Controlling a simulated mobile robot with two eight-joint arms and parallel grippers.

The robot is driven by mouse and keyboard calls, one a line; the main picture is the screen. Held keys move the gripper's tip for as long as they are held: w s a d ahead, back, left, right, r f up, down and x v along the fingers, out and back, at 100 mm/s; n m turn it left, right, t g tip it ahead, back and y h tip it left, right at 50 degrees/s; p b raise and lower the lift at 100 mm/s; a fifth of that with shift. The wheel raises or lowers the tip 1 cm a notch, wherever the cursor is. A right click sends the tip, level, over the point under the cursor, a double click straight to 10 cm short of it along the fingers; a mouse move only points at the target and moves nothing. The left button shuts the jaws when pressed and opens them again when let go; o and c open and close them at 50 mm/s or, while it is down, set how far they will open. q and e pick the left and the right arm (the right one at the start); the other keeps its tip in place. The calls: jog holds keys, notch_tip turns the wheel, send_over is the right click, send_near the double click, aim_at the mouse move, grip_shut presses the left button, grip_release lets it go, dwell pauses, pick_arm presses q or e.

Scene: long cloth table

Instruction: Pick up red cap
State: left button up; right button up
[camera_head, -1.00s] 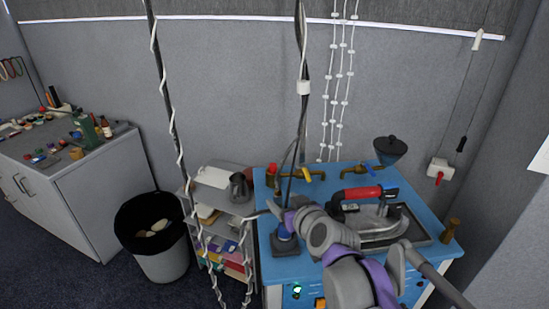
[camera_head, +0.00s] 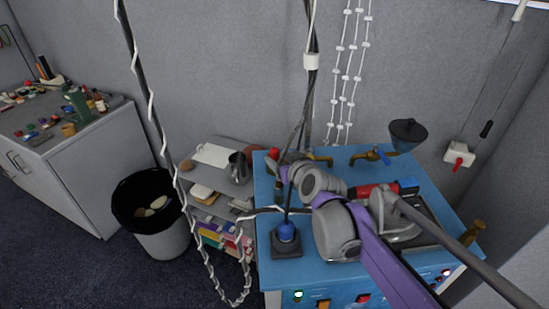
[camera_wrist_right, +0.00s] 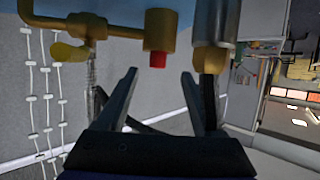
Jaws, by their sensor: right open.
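The red cap (camera_head: 274,153) shows at the back left of the blue bench (camera_head: 330,270), partly behind my right arm. In the right wrist view the red cap (camera_wrist_right: 158,60) sits on the end of a brass cylinder (camera_wrist_right: 160,30). My right gripper (camera_wrist_right: 159,76) is open and empty. Its two fingers point toward the cap, which appears between and just past the fingertips. I cannot tell the exact gap. In the head view the right gripper's fingers are mostly hidden behind my arm. My left gripper is not in view.
Brass taps (camera_head: 372,155) and a dark funnel (camera_head: 408,134) stand along the bench's back. A metal cylinder with a brass end (camera_wrist_right: 212,45) is close beside the right finger. A blue-topped device (camera_head: 286,236) stands at front left. A bin (camera_head: 165,243) stands on the floor.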

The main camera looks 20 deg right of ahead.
aim_at(276, 152)
jog(key=shift+x, duration=2.7)
jog(key=shift+d+r, duration=0.15)
jog(key=shift+r, duration=0.05)
grip_shut()
